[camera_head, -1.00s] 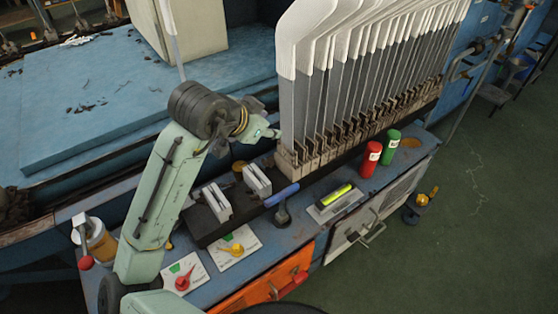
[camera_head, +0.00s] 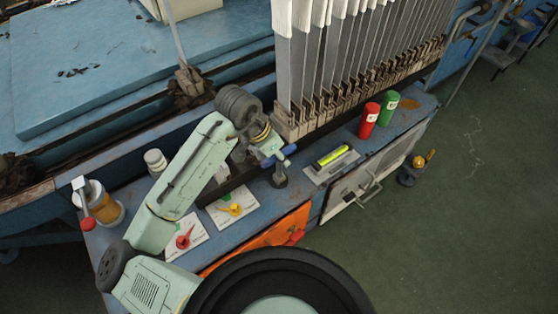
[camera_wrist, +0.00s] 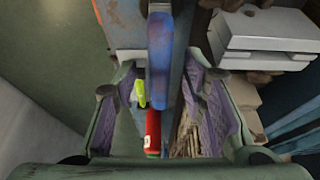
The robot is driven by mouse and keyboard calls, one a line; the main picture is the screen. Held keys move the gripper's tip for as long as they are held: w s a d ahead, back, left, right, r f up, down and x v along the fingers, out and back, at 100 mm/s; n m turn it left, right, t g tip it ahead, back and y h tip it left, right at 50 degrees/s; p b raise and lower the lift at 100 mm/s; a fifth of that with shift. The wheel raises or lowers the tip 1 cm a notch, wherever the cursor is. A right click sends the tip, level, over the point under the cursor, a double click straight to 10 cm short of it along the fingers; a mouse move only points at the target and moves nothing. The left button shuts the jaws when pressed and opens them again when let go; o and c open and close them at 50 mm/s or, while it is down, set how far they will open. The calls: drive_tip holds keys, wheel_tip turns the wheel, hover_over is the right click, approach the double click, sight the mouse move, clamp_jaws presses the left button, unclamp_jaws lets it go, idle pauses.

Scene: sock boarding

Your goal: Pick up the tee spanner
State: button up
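The tee spanner has a blue cross handle (camera_head: 279,157) on a dark stem. It stands upright at the front of the blue bench, left of the yellow-green tool. My gripper (camera_head: 268,147) is right at the handle and partly covers it. In the wrist view the blue handle (camera_wrist: 160,60) lies lengthwise between the two purple-padded fingers of my gripper (camera_wrist: 160,88). Gaps show on both sides of the handle, so the fingers are open. The lower part of the spanner is hidden in the wrist view.
A yellow-green tool lies on a grey plate (camera_head: 323,174) to the right. Red (camera_head: 369,121) and green (camera_head: 388,108) cylinders stand beyond it. The row of grey sock boards (camera_head: 350,60) rises just behind my gripper. Dial panels (camera_head: 183,237) and a jar (camera_head: 104,208) are to the left.

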drive_tip(key=shift+w+d+f, duration=0.1)
drive_tip(key=shift+d+f, duration=0.1)
drive_tip(key=shift+f, duration=0.4)
drive_tip(key=shift+c, duration=0.5)
clamp_jaws()
